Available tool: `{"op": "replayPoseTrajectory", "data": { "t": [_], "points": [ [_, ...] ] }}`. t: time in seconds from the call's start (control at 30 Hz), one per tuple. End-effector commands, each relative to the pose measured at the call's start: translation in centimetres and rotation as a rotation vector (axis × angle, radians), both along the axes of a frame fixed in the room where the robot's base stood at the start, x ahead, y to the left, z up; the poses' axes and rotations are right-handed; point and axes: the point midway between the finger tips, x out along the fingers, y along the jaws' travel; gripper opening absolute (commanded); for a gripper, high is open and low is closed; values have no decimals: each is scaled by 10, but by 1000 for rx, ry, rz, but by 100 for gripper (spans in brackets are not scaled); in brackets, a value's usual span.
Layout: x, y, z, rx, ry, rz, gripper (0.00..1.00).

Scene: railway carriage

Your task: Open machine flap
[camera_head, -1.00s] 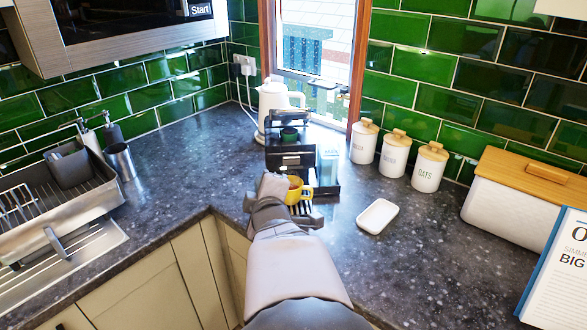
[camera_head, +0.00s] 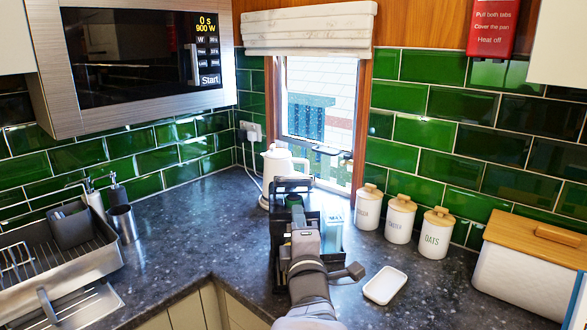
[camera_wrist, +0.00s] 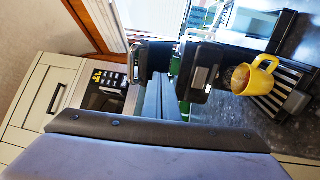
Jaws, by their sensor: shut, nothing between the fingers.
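The black coffee machine (camera_head: 283,222) stands on the counter in front of the white kettle, partly hidden behind my arm. Its dark top piece (camera_head: 291,184) sits above a green round part (camera_head: 294,200). In the wrist view, the scene lies sideways, with a gap between the top piece (camera_wrist: 145,60) and the machine's body (camera_wrist: 200,72). I cannot tell how far the flap is open. A yellow cup (camera_wrist: 254,76) stands on the slatted drip tray (camera_wrist: 274,100). My gripper (camera_head: 304,222) is shut and empty in front of the machine's upper part; contact is unclear.
The white kettle (camera_head: 284,160) is close behind the machine. Several lidded canisters, including an oats jar (camera_head: 435,235), stand to the right. A small white dish (camera_head: 385,286) lies right of my arm.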

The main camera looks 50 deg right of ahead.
Motion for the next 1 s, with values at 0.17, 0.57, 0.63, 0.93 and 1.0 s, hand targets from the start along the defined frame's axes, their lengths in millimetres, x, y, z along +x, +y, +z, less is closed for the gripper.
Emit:
{"op": "replayPoseTrajectory", "data": {
  "t": [0.17, 0.57, 0.63, 0.93, 1.0],
  "points": [
    [5, -4, 4, 4, 0, 2, 0],
    [13, -13, 4, 3, 1, 0, 0],
    [14, -14, 4, 3, 1, -2, 0],
    [27, -27, 4, -1, 1, -4, 0],
    [30, -31, 4, 0, 1, -4, 0]
  ]
}}
